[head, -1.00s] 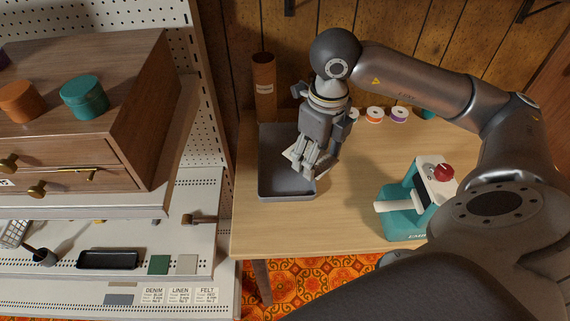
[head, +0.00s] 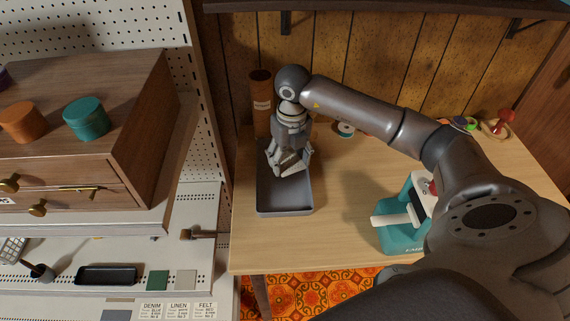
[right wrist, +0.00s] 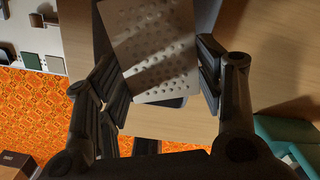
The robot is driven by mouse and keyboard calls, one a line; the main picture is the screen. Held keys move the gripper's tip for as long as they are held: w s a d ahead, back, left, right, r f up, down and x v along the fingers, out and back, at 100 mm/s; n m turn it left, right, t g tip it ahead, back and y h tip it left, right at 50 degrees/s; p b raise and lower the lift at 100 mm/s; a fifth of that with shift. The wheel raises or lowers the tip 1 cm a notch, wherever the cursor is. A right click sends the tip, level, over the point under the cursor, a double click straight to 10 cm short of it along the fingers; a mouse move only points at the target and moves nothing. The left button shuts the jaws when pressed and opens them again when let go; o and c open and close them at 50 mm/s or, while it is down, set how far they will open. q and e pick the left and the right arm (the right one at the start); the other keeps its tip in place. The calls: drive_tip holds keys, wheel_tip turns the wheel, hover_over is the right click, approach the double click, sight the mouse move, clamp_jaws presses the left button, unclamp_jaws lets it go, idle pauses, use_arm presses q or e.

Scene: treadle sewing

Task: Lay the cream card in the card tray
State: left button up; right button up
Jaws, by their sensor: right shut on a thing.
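The grey card tray (head: 285,198) stands on the left part of the wooden table in the head view. My right gripper (head: 290,171) points down over the back half of the tray. It is shut on the cream card (right wrist: 155,45), a pale sheet with rows of holes that shows between the fingers in the right wrist view. In the head view the fingers hide most of the card. I cannot tell whether the card touches the tray floor. My left gripper is not in view.
A brown cylinder (head: 261,104) stands behind the tray, close to my right arm. A teal and white machine (head: 402,229) stands to the right. A wooden drawer chest (head: 140,105) on a white shelf is at the left. The table between tray and machine is clear.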

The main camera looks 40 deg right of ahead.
drive_tip(key=shift+w+f, duration=0.95)
drive_tip(key=shift+f, duration=0.15)
wheel_tip(320, 180, down, 3)
drive_tip(key=shift+w+d+f, duration=0.1)
drive_tip(key=shift+f, duration=0.05)
drive_tip(key=shift+f+b, duration=0.35)
drive_tip(key=shift+f, duration=0.25)
drive_tip(key=o, duration=0.7)
drive_tip(key=shift+r, duration=0.1)
